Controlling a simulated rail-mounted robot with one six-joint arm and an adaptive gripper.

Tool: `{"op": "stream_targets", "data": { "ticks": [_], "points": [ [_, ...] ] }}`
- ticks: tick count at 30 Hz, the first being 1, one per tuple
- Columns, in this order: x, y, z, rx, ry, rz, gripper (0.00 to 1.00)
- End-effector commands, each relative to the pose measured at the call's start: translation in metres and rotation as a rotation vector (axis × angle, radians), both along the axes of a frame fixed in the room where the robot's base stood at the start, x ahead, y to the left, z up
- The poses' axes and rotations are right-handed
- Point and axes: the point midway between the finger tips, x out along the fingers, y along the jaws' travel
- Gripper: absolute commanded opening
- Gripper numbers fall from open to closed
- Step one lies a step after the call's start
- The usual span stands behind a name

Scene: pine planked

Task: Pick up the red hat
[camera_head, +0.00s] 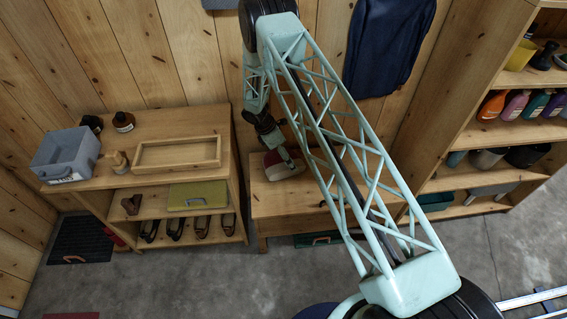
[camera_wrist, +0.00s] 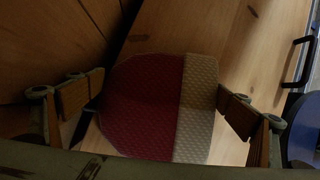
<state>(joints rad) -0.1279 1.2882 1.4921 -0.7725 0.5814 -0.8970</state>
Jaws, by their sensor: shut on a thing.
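The red hat (camera_head: 284,169) is at the bench below the back wall, under my gripper (camera_head: 286,158). In the wrist view, the hat (camera_wrist: 140,110) is knitted, dark red with a beige band on its right side. It fills the space between the two fingers of my gripper (camera_wrist: 160,108), with a wooden-padded finger on each side. My gripper is shut on the hat. I cannot tell whether the hat touches the bench top or is just above it.
The wooden bench (camera_head: 265,203) has free top around the hat. Left of it, a shelf unit (camera_head: 185,123) carries a grey bin (camera_head: 66,153), dark jars and a wooden tray (camera_head: 178,168). A dark blue garment (camera_head: 385,45) hangs behind. A tall shelf with bottles (camera_head: 515,105) stands right.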

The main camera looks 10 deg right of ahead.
Motion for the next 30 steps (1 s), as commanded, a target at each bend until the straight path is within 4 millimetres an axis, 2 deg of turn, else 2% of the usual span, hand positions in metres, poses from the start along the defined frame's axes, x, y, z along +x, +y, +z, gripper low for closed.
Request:
{"op": "stream_targets", "data": {
  "ticks": [11, 29, 30],
  "points": [
    [-0.003, 0.0, 0.008, 0.0, 0.0, 0.001, 0.84],
    [-0.003, 0.001, 0.075, 0.0, -0.002, 0.001, 0.84],
    [-0.011, 0.001, 0.071, 0.0, 0.002, 0.001, 0.84]
  ]
}}
